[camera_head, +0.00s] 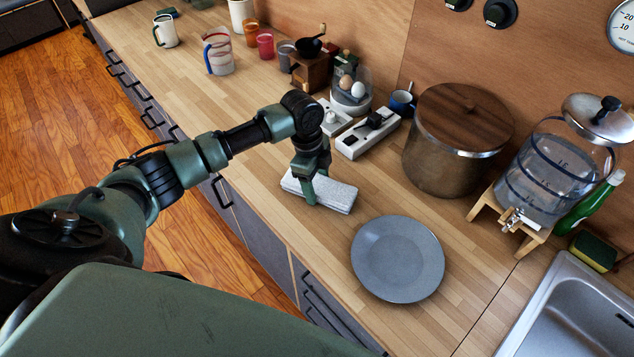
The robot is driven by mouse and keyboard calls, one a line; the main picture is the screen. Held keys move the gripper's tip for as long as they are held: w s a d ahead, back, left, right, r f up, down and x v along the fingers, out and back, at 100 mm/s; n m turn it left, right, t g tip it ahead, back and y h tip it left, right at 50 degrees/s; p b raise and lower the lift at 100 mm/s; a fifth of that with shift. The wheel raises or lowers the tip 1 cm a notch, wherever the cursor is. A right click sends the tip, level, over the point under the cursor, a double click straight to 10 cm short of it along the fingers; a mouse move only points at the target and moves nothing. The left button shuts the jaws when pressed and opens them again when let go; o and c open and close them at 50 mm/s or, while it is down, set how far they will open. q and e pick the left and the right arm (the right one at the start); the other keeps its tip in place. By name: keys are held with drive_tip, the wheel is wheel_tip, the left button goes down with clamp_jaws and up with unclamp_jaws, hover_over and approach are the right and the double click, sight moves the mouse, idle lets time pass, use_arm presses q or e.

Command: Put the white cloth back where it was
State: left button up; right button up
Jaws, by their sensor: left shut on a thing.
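The white cloth (335,194) is a folded, flat piece on the wooden counter, left of a grey plate (398,258). My left gripper (310,188) comes down on it from above, fingers pointing down. It is shut on the cloth near its middle. The cloth looks to be at the counter's surface, but I cannot tell whether it rests on it or is just above. My right gripper is not in view.
A large pot with a wooden lid (463,122), a glass water dispenser (556,170) and a sink (575,315) are to the right. A white power strip (368,135), egg cooker (351,92) and coffee grinder (310,68) stand behind the cloth. The counter left of the cloth is clear.

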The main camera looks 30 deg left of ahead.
use_arm(q)
drive_tip(key=o, duration=1.2)
drive_tip(key=shift+f, duration=0.1)
drive_tip(key=shift+r, duration=0.25)
drive_tip(key=shift+a+r, duration=0.1)
drive_tip(key=shift+r, duration=0.2)
drive_tip(key=r, duration=0.3)
drive_tip(key=a+r+b, duration=0.1)
drive_tip(key=r, duration=0.3)
drive_tip(key=r+b, duration=0.1)
drive_tip(key=r, duration=0.3)
drive_tip(key=shift+a+r, duration=0.1)
drive_tip(key=shift+a, duration=0.2)
